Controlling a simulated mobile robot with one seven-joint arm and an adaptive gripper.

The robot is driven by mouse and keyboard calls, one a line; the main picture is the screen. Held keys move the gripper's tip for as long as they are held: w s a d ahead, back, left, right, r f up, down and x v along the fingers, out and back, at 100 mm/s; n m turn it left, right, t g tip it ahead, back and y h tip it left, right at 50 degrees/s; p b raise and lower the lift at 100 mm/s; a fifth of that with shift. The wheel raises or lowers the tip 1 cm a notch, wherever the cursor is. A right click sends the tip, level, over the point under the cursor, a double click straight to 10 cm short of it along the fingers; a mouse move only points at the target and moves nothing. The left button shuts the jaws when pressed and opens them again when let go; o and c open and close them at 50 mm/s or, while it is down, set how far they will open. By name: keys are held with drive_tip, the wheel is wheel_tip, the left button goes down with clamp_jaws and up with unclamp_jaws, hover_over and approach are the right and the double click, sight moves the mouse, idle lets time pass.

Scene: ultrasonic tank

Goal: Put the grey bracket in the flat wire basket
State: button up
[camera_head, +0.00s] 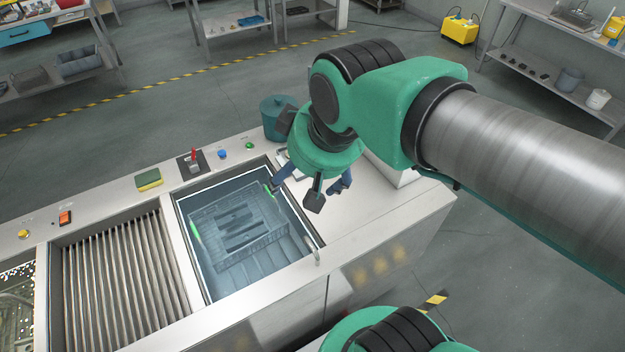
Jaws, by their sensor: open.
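A wire basket (218,266) sits sunk in the water of the right-hand tank (316,241). It looks shallow, but I cannot be sure it is the flat wire basket. Several dark strip-like shapes lie in it, too blurred to name. My gripper (309,190) points down above the right rim of this tank and the counter beside it. I cannot make out the grey bracket for certain; the gripper and arm hide part of the counter.
Left of the tank is a bay with a ribbed metal surface (125,280). A yellow-green sponge (149,180), a red-handled switch (193,161) and a blue button (222,154) line the back rim. A teal bin (277,118) stands behind. The right counter (375,222) has bare room.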

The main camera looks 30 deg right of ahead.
drive_tip(key=s, duration=0.1)
drive_tip(key=s+m, duration=0.1)
drive_tip(key=s, duration=0.1)
drive_tip(key=shift+s+d+f, duration=0.2)
idle(0.3)
wheel_tip(320, 180, down, 10)
drive_tip(key=b, duration=1)
